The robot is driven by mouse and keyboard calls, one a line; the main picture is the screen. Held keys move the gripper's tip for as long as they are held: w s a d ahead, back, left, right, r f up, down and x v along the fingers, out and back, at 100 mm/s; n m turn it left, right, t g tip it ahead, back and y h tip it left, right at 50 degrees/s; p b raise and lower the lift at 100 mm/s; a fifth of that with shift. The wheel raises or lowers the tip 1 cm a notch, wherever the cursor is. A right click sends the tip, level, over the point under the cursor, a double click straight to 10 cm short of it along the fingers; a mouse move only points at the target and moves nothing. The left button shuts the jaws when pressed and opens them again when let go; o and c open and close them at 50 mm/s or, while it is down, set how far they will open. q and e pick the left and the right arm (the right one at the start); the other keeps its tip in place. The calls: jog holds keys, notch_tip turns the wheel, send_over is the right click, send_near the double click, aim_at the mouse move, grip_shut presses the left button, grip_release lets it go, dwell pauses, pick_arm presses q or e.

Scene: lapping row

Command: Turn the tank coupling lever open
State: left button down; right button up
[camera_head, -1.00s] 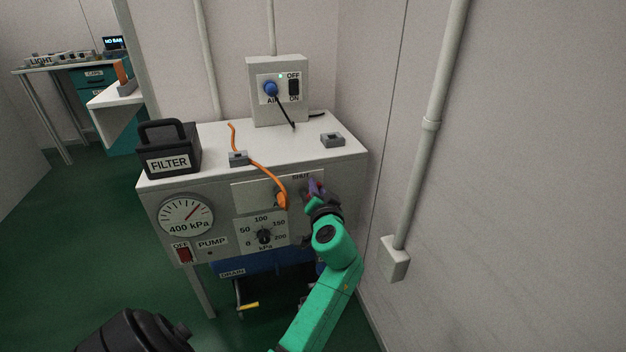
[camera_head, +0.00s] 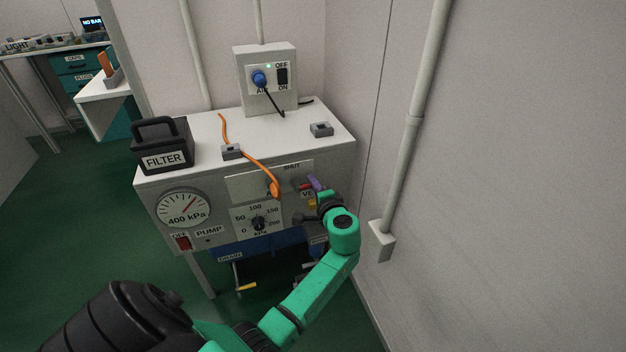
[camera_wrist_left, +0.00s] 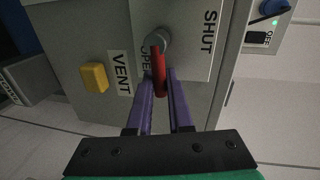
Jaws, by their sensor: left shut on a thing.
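The red coupling lever (camera_wrist_left: 159,72) sits on a round grey pivot on a pale plate in the left wrist view. It points away from the pivot, between the two purple fingers. The SHUT label (camera_wrist_left: 209,31) is to its right in that view; the OPEN label (camera_wrist_left: 146,63) is beside it, partly hidden. My left gripper (camera_wrist_left: 160,108) is shut on the lever. In the head view my left gripper (camera_head: 317,184) is at the right end of the cabinet front, and the red lever (camera_head: 304,187) shows only as a small patch. My right gripper is not seen.
The white cabinet (camera_head: 150,178) carries a black FILTER box (camera_head: 165,158), an orange hose (camera_head: 249,160), a gauge (camera_head: 183,209) and a pressure dial (camera_head: 259,223). A yellow VENT button (camera_wrist_left: 94,78) is close to the lever. A wall with a pipe (camera_head: 412,140) stands close right.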

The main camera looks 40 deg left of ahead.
pick_arm(q)
jog(key=shift+f+m, duration=0.1)
jog(key=shift+m, duration=0.2)
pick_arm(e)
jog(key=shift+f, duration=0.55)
pick_arm(q)
jog(key=c, duration=1.1)
grip_release()
jog(key=shift+a+f, duration=0.1)
jog(key=p+v, duration=0.2)
jog(key=v, duration=1.2)
jog(key=shift+s+d, duration=0.2)
jog(key=shift+d, duration=0.1)
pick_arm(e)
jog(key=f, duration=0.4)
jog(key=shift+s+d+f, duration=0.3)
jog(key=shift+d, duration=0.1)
pick_arm(q)
jog(key=shift+a, duration=0.1)
